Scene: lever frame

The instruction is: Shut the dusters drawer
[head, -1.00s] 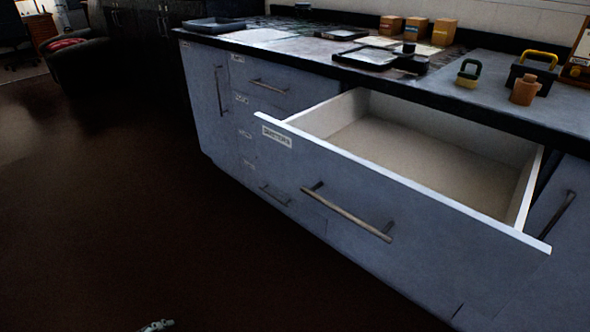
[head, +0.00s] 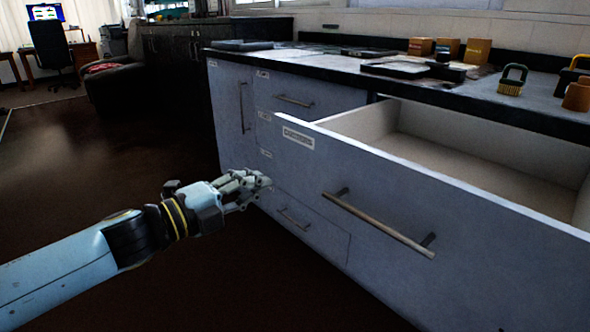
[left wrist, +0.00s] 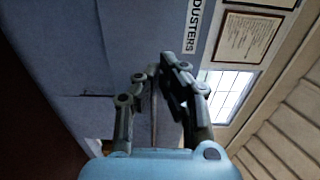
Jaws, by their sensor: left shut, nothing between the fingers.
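The dusters drawer (head: 300,165) is pulled well out of the grey-blue cabinet in the head view, and its visible inside is empty. Its front has a long bar handle (head: 378,224) and a label at the upper left. In the left wrist view the label "DUSTERS" (left wrist: 192,25) shows on the drawer front (left wrist: 130,40). My left gripper (head: 262,181) is shut and empty, to the left of the drawer's front in the head view. It also shows in the left wrist view (left wrist: 158,62). Whether it touches the front I cannot tell. My right gripper is not in view.
The dark-edged countertop (head: 330,62) above holds a black tray (head: 412,69), a green-handled brush (head: 512,80) and several orange boxes. Smaller closed drawers (head: 290,105) are at the left of the cabinet. The dark floor (head: 80,170) at the left is clear.

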